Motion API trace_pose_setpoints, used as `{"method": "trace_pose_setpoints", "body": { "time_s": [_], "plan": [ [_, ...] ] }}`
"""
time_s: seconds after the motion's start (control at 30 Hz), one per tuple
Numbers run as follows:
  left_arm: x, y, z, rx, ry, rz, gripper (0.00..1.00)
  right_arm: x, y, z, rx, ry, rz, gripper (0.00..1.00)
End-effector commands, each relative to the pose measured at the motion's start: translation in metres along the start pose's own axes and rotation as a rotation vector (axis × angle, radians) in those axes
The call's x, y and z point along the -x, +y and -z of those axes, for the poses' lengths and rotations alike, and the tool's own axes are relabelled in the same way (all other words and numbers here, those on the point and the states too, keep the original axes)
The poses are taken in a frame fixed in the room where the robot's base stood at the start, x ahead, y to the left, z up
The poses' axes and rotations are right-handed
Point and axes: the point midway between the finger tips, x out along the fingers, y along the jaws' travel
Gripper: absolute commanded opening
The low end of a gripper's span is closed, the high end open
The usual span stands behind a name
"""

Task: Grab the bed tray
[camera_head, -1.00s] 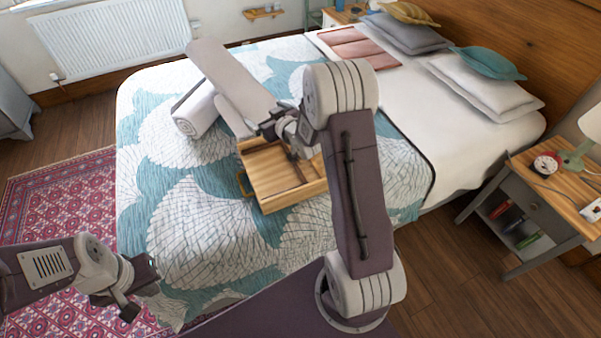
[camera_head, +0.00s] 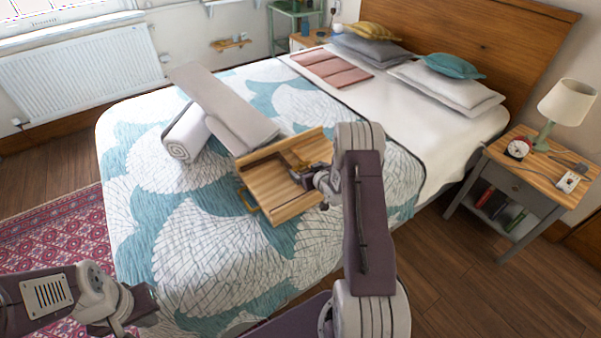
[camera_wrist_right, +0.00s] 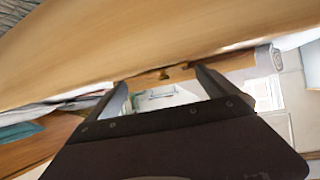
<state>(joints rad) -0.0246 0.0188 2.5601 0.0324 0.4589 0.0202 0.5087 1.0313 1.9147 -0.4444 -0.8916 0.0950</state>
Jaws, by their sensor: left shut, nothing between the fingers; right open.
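The bed tray (camera_head: 262,180) is a light wooden tray with a brass-coloured handle (camera_head: 249,201) on its left side. It lies on the bed, and my right arm hides part of its right side. My right gripper (camera_head: 302,176) is open over the right part of the tray. In the right wrist view a broad pale wooden surface, likely the tray (camera_wrist_right: 150,45), fills the top, close to the open fingers (camera_wrist_right: 161,77). Whether they touch it I cannot tell. My left gripper (camera_head: 148,304) is shut and empty at the lower left, well away from the tray.
The bed (camera_head: 215,255) has a teal and white quilt. A rolled white towel (camera_head: 187,133) and a grey folded panel (camera_head: 225,105) lie just behind and left of the tray. A nightstand (camera_head: 545,165) with a lamp (camera_head: 560,105) stands at right. The quilt in front of the tray is clear.

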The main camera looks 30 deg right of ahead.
Motion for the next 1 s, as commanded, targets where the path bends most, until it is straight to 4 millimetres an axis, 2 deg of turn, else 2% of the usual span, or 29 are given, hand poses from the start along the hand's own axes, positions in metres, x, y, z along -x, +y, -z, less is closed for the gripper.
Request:
{"method": "trace_pose_setpoints", "body": {
  "time_s": [0.2,0.4,0.5,0.77,1.0],
  "plan": [
    [-0.001,0.0,0.0,0.0,0.0,0.0,0.0,-0.012,0.0,0.0,0.0,0.0,0.0,0.98],
    [-0.005,0.0,-0.001,0.0,0.0,0.0,0.0,-0.047,0.0,0.001,0.001,0.001,0.001,0.98],
    [-0.006,0.0,-0.001,0.0,0.0,0.0,0.0,-0.058,0.0,0.002,0.0,0.001,0.001,0.98],
    [-0.006,0.0,-0.001,0.0,0.0,0.0,0.0,-0.06,0.0,0.002,-0.001,-0.001,-0.001,0.96],
    [-0.006,0.0,-0.001,0.0,0.0,0.0,0.0,-0.06,0.001,0.002,-0.002,0.0,-0.002,0.29]
  ]
}}
